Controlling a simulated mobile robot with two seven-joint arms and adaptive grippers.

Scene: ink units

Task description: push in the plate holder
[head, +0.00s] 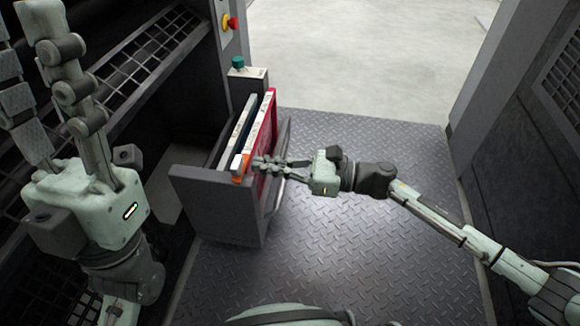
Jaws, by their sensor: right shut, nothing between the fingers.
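The plate holder (212,208) is a dark grey drawer that stands out from the machine at left centre, over the metal floor. In it stand a red-framed plate (268,135) and a darker plate (236,132) side by side, upright. My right gripper (260,164) is shut and empty. Its fingertips point left at the near end of the red plate, by an orange patch; I cannot tell whether they touch. My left gripper (24,28) is raised at the far left, with its fingers apart and nothing seen between them. It is away from the plate holder.
A post with a green knob (238,63) stands just behind the holder. A red and yellow button (230,23) is on the machine's wall above. Dark mesh panels (145,65) line the left. The tread-plate floor (400,150) is open to the right, up to a dark wall.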

